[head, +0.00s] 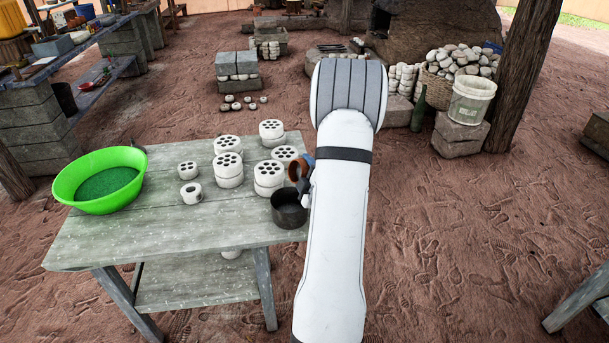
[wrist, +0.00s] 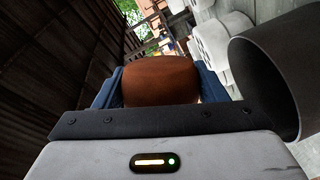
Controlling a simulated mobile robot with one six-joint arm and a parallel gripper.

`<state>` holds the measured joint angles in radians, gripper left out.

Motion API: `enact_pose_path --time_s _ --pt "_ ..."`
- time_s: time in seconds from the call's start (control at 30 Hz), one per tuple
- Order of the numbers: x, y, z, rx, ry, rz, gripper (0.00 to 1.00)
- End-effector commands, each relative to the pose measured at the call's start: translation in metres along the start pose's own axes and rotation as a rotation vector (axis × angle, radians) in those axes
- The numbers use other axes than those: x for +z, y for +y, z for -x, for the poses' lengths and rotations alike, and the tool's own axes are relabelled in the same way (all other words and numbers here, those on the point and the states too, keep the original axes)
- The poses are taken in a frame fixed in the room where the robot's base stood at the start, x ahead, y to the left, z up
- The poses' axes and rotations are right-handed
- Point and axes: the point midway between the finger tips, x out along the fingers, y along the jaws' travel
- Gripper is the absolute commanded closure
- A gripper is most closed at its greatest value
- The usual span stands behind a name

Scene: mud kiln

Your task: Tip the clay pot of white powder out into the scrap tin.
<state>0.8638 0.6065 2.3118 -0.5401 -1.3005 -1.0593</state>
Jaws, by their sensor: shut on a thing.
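The brown clay pot (head: 296,171) is held by my gripper (head: 305,181) at the table's right end. In the head view it looks tipped over to the left, with its rim side toward the tin. In the wrist view the pot (wrist: 160,78) sits between the blue fingers of my gripper (wrist: 160,90), which are shut on it. The dark scrap tin (head: 289,212) stands upright on the table just below the pot. It also shows close at the right of the wrist view (wrist: 275,80). The white powder and the tin's contents cannot be made out.
White perforated pieces (head: 268,174), several of them stacked, stand on the wooden table (head: 150,222) behind and left of the tin. A green basin (head: 90,190) is at the table's left end. My arm covers the ground right of the table.

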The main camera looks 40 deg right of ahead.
Motion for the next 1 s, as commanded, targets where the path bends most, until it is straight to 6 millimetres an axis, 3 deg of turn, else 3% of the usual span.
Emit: enact_pose_path --time_s 1.0 --pt "-0.0012 -0.0031 -0.0001 0.032 0.000 0.148 0.66"
